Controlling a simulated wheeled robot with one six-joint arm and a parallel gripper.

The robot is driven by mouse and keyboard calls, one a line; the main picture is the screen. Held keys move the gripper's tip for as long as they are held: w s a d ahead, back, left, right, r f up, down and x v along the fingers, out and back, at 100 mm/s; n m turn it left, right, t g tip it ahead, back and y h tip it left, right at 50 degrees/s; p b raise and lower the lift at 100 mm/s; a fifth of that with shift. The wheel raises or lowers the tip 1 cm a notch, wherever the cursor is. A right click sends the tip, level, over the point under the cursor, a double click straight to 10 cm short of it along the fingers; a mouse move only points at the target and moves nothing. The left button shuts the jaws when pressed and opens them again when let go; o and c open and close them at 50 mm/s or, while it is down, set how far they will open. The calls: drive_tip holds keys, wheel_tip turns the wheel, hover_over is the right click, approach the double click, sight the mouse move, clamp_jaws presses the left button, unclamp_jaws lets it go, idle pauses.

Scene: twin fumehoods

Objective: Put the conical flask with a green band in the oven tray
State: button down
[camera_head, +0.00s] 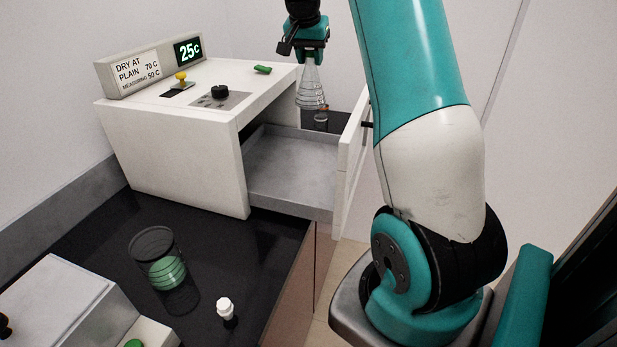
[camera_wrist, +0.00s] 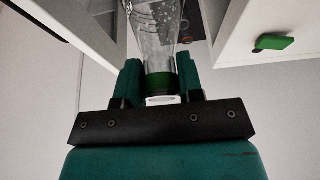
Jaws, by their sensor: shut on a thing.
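My gripper (camera_head: 309,58) is shut on the neck of a clear conical flask (camera_head: 311,88). In the wrist view the flask (camera_wrist: 157,38) sits between the fingers, with a green band (camera_wrist: 187,68) around its neck. It hangs upright in the head view. The white oven (camera_head: 175,150) has its drawer pulled out, showing the grey oven tray (camera_head: 290,172) with a white front panel (camera_head: 352,145). The flask appears at the far side of the tray; the wrist view does not show the tray floor clearly. The visible part of the tray is empty.
A small glass vessel (camera_head: 321,121) stands on a dark surface beyond the tray. A large glass with green contents (camera_head: 167,270) and a white-capped bottle (camera_head: 225,308) stand on the black bench (camera_head: 110,235). A green piece (camera_head: 262,69) lies on the oven top.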

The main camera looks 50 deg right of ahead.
wheel_tip(320, 180, down, 2)
drive_tip(key=shift+s+f+b, duration=0.1)
drive_tip(key=shift+f+b, duration=0.1)
drive_tip(key=shift+b, duration=0.3)
wheel_tip(320, 180, down, 20)
drive_tip(key=p, duration=0.5)
drive_tip(key=shift+f, duration=0.2)
drive_tip(key=c, duration=0.7)
unclamp_jaws()
drive_tip(key=shift+c, duration=0.2)
